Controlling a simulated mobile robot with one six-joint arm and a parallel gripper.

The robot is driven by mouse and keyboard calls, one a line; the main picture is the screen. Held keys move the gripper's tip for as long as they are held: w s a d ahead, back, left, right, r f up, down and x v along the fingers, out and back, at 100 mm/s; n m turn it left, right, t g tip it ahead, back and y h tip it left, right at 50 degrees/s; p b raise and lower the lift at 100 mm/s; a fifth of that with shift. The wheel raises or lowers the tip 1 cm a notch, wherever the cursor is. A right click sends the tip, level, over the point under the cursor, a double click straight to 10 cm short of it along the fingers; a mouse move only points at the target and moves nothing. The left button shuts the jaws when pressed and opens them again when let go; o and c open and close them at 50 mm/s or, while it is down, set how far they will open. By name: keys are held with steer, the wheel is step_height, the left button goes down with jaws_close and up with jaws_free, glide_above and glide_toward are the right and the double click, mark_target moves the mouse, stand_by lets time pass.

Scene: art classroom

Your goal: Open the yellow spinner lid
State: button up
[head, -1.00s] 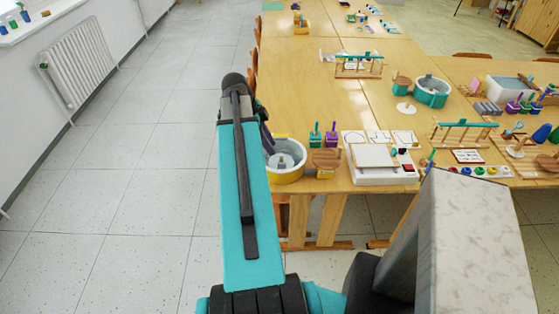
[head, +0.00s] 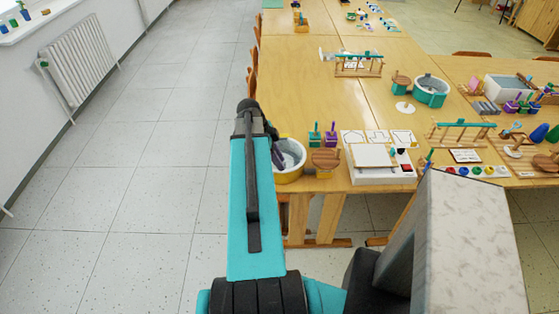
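The yellow spinner (head: 291,176) stands at the near left corner of the wooden table. It is a yellow bowl with a pale inside, and my arm hides its left part. A round wooden disc (head: 325,157) on a small yellow base is just right of the bowl. I cannot make out for sure which part is the lid. My gripper (head: 278,157) is mostly hidden behind my arm. A dark finger-like part of it shows over the left side of the bowl. I cannot tell whether it touches the spinner or whether it is open.
Green and purple tools (head: 323,136) stand behind the wooden disc. A white tray-like board (head: 365,177) lies to the right. A teal spinner (head: 430,97) stands farther back. The table (head: 310,90) is clear behind the tools, and open floor (head: 130,180) lies to the left.

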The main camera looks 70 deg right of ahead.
steer(key=shift+s+f, duration=0.15)
steer(key=shift+f, duration=0.3)
jaws_close()
steer(key=shift+r, duration=0.15)
